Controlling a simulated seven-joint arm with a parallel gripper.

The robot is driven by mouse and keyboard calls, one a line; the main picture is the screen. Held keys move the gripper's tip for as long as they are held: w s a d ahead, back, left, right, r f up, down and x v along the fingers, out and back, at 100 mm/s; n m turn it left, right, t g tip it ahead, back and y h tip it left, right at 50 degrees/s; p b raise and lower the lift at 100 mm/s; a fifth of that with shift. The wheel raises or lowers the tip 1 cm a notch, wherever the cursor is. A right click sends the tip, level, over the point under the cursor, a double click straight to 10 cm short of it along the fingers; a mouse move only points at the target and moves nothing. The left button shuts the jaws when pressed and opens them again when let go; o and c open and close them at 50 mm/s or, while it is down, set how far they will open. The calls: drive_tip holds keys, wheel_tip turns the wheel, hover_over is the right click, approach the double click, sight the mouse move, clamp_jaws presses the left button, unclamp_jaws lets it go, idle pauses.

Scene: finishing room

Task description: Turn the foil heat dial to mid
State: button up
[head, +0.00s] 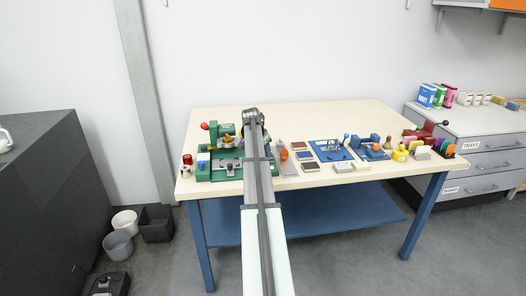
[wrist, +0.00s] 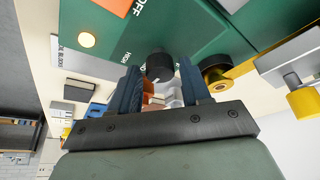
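The foil heat dial (wrist: 160,64) is a black round knob on the green face of a machine (wrist: 185,32). The words OFF and HIGH are printed near it; other lettering is partly hidden. My gripper (wrist: 160,75) has two blue ribbed fingers, one on each side of the dial. They are apart, and a narrow gap seems to show between dial and fingers; I cannot tell if either touches. In the head view my gripper (head: 253,118) is over the green machine (head: 203,174) at the table's left, and my arm hides the dial there.
In the head view, sample tiles (head: 304,155), blue fixtures (head: 331,150) and a yellow bottle (head: 400,153) stand to the right on the table (head: 330,115). The table's back is clear.

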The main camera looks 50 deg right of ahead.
drive_tip(key=shift+o, duration=0.8)
drive_tip(key=v, duration=1.3)
drive_tip(key=shift+a+r, duration=0.15)
drive_tip(key=shift+r, duration=0.2)
